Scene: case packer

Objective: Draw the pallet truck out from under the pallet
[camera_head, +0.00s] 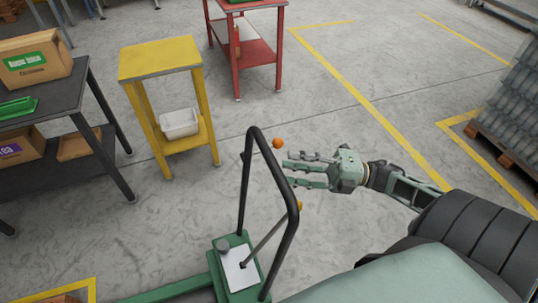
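The pallet truck has a black loop handle (245,195) standing up and a green body (224,262) with a white panel at the lower middle. A green bar (165,293) runs from the body to the lower left and leaves the picture. A small brown piece (62,299), perhaps the pallet, shows at the bottom left edge; how the forks sit under it is out of view. My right gripper (288,169) is just right of the handle's upper part, fingers pointing left, spread apart and empty. I cannot tell if it touches the handle. My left gripper is not in view.
Small orange round parts (278,143) show near the handle. A yellow stand (160,58) with a white bin (179,123), a dark table (75,97) with boxes and a red table (262,18) stand beyond. A loaded pallet (512,160) is at right. Floor between is clear.

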